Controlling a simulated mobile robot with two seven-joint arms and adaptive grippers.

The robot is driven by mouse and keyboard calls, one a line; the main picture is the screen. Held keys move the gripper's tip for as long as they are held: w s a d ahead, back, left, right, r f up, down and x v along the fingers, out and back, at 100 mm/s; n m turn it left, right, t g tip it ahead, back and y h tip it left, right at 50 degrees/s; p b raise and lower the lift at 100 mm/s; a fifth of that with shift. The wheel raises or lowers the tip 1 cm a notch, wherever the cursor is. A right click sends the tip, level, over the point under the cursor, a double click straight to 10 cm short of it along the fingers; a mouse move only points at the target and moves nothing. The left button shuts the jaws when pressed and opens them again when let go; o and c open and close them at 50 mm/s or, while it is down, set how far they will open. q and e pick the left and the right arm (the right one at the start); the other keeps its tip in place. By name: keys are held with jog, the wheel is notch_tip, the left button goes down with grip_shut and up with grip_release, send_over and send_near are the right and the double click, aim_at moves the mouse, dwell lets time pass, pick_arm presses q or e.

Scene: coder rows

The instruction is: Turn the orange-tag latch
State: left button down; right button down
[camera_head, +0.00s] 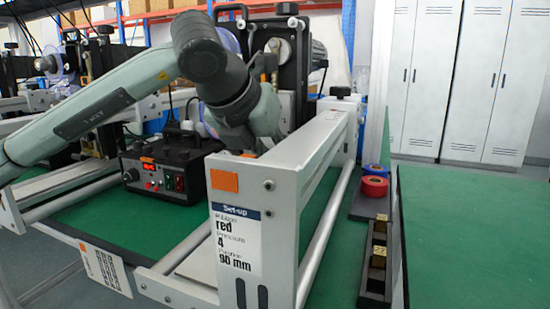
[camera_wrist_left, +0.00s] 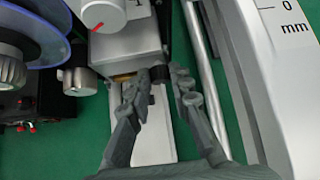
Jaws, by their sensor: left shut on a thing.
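The orange tag (camera_head: 224,180) is on the near end of the white machine frame (camera_head: 310,150), above a set-up card. My left arm comes in from the left, and its wrist reaches over the machine. My left gripper is hidden behind that wrist in the head view. In the left wrist view, my left gripper (camera_wrist_left: 159,76) is shut on a small dark latch knob (camera_wrist_left: 157,75). The knob is beside a grey block under a white dial (camera_wrist_left: 101,14) with a red mark. The latch's full shape is hidden between the fingers. My right gripper is not in view.
A black control box (camera_head: 165,172) stands left of the frame on the green bench. The set-up card (camera_head: 236,237) reads red, 4, 90 mm. Red tape (camera_head: 374,186) and a black tray (camera_head: 376,262) lie right of the frame. A blue spool (camera_wrist_left: 38,38) is close to the gripper's left.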

pick_arm(q)
jog(key=c, duration=1.4)
grip_release()
jog(key=shift+o, duration=0.2)
jog(key=v, duration=1.2)
